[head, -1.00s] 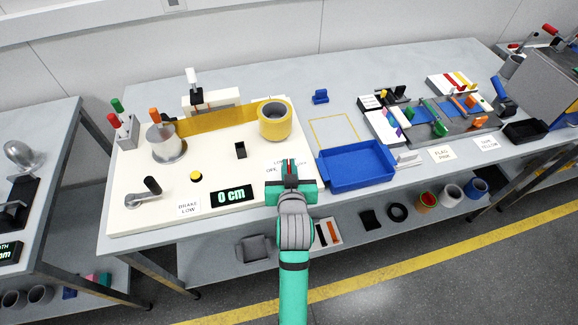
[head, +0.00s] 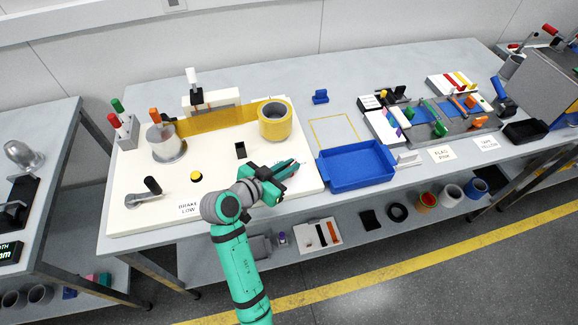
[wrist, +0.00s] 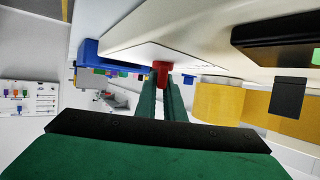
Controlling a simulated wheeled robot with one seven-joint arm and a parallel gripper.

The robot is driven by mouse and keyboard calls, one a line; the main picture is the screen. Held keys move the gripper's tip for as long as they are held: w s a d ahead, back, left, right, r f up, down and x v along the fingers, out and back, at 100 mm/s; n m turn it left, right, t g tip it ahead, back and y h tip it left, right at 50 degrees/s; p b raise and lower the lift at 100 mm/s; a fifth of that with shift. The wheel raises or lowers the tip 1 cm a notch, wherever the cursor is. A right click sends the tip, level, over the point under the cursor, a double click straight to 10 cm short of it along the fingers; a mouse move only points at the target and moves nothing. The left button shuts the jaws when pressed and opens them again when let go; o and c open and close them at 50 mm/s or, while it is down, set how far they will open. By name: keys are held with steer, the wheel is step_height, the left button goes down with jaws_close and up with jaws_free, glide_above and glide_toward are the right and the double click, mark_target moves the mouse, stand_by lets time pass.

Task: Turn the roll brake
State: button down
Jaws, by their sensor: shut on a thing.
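The roll brake looks to be the small red knob (wrist: 161,68) at the right part of the white board (head: 222,168); its function is not readable. My gripper (head: 288,168) is shut on this knob, reaching in low from the left. In the wrist view the knob sits between the two green fingertips (wrist: 159,88). In the head view my fingers hide it and cover part of the printed label below them. The yellow tape roll (head: 275,121) stands behind, its strip stretched left. A sign (head: 188,207) reads "BRAKE LOW".
A blue tray (head: 356,166) stands close to the right of my gripper. On the board, a crank with a black handle (head: 152,186) and a yellow button (head: 196,177) lie to the left. The grey table behind the blue tray is mostly clear.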

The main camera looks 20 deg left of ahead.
steer(key=shift+f+m+g+h, duration=0.2)
steer(key=shift+m+g+h, duration=0.1)
steer(key=shift+m+h, duration=0.3)
steer(key=c, duration=1.9)
jaws_free()
steer(key=shift+o, duration=0.2)
steer(key=shift+r, duration=0.1)
steer(key=v, duration=1)
steer(key=shift+s+a+r, duration=0.1)
steer(key=shift+s+a, duration=0.1)
steer(key=shift+s, duration=0.15)
steer(key=shift+w, duration=0.1)
